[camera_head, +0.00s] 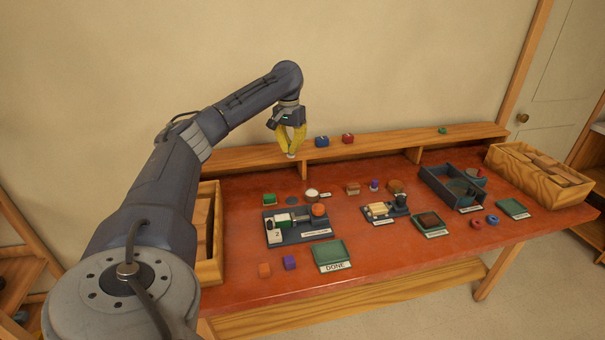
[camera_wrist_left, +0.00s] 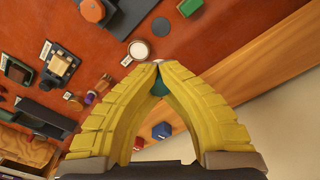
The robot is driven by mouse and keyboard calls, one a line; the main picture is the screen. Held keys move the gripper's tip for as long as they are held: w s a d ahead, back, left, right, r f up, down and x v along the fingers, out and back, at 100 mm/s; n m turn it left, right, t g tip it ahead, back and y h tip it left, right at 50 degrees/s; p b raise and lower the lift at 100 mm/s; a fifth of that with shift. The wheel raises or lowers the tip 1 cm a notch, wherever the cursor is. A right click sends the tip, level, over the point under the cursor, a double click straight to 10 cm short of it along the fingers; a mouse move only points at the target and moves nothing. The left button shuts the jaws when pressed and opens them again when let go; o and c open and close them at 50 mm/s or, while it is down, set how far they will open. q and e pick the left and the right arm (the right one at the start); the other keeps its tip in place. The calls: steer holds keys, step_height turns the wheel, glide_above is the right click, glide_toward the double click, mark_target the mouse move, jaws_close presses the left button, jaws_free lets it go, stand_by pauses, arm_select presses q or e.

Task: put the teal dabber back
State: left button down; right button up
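My left gripper (camera_head: 291,150) is above the rear of the table, in front of the back ledge. Its yellow fingers are closed at the tips around the teal dabber (camera_wrist_left: 160,88), which shows between them in the left wrist view. A pale end pokes out past the fingertips; most of the dabber is hidden by the fingers. A round white-topped pot (camera_head: 312,193) stands on the table below, also in the left wrist view (camera_wrist_left: 139,50). A flat dark teal disc (camera_head: 292,200) lies to its left. My right gripper is not in view.
The wooden ledge (camera_head: 380,145) runs along the table's back, with a blue block (camera_head: 321,141) and a red block (camera_head: 347,138) on it. A dark tray (camera_head: 284,238) with parts, a green DONE tray (camera_head: 333,252) and a purple block (camera_head: 289,262) stand nearer.

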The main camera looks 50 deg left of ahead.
mark_target(292, 200)
arm_select(q)
step_height(292, 200, down, 19)
steer(key=shift+s+r, duration=0.1)
stand_by(0.7)
steer(key=c, duration=2.2)
jaws_free()
steer(key=shift+f, duration=0.2)
steer(key=c, duration=1.6)
jaws_free()
steer(key=shift+r, duration=0.1)
step_height(292, 200, up, 12)
steer(key=shift+s, duration=0.2)
steer(key=shift+r, duration=0.1)
